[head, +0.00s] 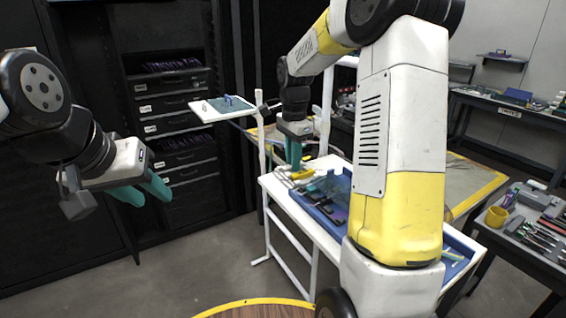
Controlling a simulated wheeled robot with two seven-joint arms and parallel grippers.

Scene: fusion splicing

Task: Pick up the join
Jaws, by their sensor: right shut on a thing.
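My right gripper (294,166) points down over the far left end of the white cart. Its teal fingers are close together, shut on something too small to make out. A yellow piece (302,173) shows just below and beside the fingertips; I cannot tell whether they touch it. I cannot pick out the join itself at this distance. My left gripper (143,191) hangs at the left, away from the cart, with its teal fingers apart and nothing seen between them.
The white cart (283,200) carries a blue tray (325,217) with dark items. A small white shelf (206,113) stands behind it. A side table at right holds tools and a yellow cup (496,217). Dark drawers (180,125) line the back. My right arm hides part of the cart.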

